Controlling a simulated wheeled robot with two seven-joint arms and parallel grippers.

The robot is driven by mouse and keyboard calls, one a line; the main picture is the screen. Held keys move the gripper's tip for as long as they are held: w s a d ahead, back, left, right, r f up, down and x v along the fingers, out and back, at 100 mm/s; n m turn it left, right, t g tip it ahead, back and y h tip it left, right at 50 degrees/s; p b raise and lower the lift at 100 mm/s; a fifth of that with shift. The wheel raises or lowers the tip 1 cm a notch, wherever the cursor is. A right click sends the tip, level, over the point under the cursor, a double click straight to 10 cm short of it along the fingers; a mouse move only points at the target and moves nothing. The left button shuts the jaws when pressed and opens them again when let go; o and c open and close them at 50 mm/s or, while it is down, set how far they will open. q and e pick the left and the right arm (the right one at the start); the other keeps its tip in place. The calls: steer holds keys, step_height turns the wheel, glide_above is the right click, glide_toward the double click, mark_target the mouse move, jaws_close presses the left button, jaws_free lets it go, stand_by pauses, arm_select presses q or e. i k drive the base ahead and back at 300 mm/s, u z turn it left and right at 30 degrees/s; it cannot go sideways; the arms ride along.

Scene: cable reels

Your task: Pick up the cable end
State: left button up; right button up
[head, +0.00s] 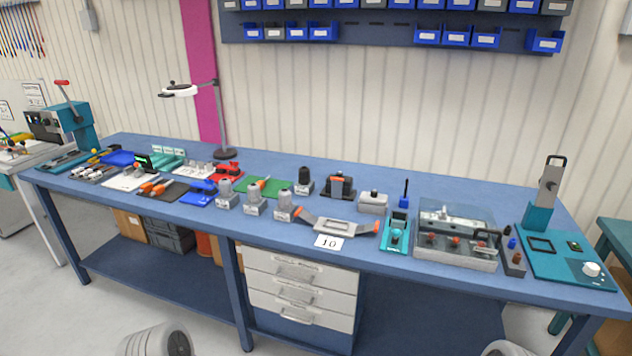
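I cannot make out a cable end or a cable reel for certain in the head view. A flat grey part with orange-tipped ends (337,227) lies at the front middle of the blue workbench (300,180), behind a card marked 10 (328,242). I cannot tell whether it includes a cable. Neither of my grippers shows. Only rounded pale parts, likely my own arms, show at the bottom edge.
Several grey cylindrical fixtures (254,200) stand mid-bench. A clear-covered box (456,235), a teal stand (540,212) and a teal plate (565,257) sit at the right. A lamp (224,152) stands at the back. The back strip of the bench is mostly clear.

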mark_target(262, 183)
steer(key=u, duration=1.85)
steer(key=i, duration=0.85)
